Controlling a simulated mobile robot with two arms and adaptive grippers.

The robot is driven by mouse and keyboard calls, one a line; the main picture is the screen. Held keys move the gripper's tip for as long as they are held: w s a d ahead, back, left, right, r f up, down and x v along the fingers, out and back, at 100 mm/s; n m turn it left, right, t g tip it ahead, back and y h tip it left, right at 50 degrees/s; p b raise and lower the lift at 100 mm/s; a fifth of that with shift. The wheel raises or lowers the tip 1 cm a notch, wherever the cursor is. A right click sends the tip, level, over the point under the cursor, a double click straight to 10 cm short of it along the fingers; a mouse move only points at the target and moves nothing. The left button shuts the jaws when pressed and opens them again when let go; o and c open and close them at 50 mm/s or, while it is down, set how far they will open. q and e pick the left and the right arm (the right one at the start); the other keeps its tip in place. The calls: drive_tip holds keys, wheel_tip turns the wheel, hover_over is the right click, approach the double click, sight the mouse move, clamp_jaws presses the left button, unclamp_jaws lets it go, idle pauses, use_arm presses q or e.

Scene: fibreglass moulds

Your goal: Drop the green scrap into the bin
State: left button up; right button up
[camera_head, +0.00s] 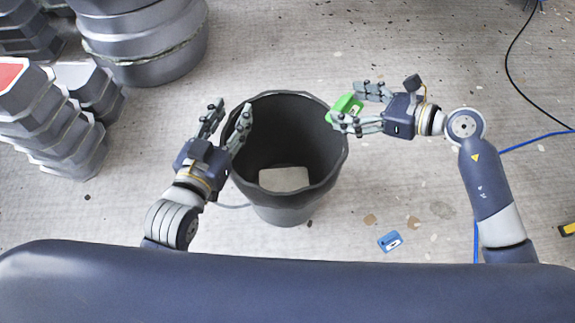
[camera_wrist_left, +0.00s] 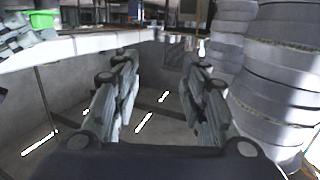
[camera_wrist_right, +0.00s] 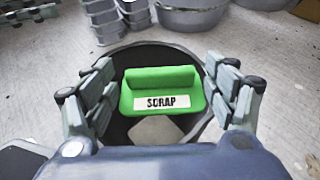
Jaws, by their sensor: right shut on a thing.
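The green scrap (camera_head: 343,107) is a small block with a raised ridge and a white label reading SCRAP, clear in the right wrist view (camera_wrist_right: 160,82). My right gripper (camera_head: 352,104) is shut on it, with fingers on both sides. In the head view the scrap appears over the right rim of the bin; the right wrist view shows the bin opening behind it. The bin (camera_head: 285,205) is dark grey, round and upright. My left gripper (camera_head: 231,110) is open and empty at the bin's left rim. The scrap also shows in the left wrist view (camera_wrist_left: 42,18).
A pale rectangular patch (camera_head: 284,179) shows at the bin's bottom. Stacked grey moulds (camera_head: 55,125) and round grey tubs (camera_head: 145,45) stand at the left. A blue item (camera_head: 390,241) and small chips lie on the floor. Cables (camera_head: 520,40) run along the right.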

use_arm(q)
drive_tip(key=s+a+f+g+y+p, duration=0.25)
drive_tip(key=s+f+g, duration=0.35)
drive_tip(key=f, duration=0.3)
use_arm(e)
drive_tip(key=w+a+f+n+g+y+p, duration=0.1)
drive_tip(key=a+f+p, duration=0.1)
drive_tip(key=a, duration=0.4)
drive_tip(key=w+a+f+n+g+p, duration=0.1)
drive_tip(key=w+a+f+p, duration=0.15)
drive_tip(key=a, duration=0.35)
use_arm(q)
drive_tip(key=s+a+f+g+y+b, duration=0.1)
drive_tip(key=s+a+f+g, duration=0.15)
drive_tip(key=s, duration=0.35)
drive_tip(key=s+a+f+g+b, duration=0.1)
drive_tip(key=s+a+g, duration=0.1)
drive_tip(key=s+g, duration=0.3)
drive_tip(key=w+d+r+t+h+b, duration=0.1)
drive_tip(key=w+d+r+t+b, duration=0.1)
drive_tip(key=w+t, duration=0.3)
drive_tip(key=shift+w+d+r+b, duration=0.25)
drive_tip(key=shift+w+d+b, duration=0.25)
drive_tip(key=shift+w, duration=0.85)
use_arm(e)
wheel_tip(320, 180, down, 6)
drive_tip(key=shift+s, duration=0.3)
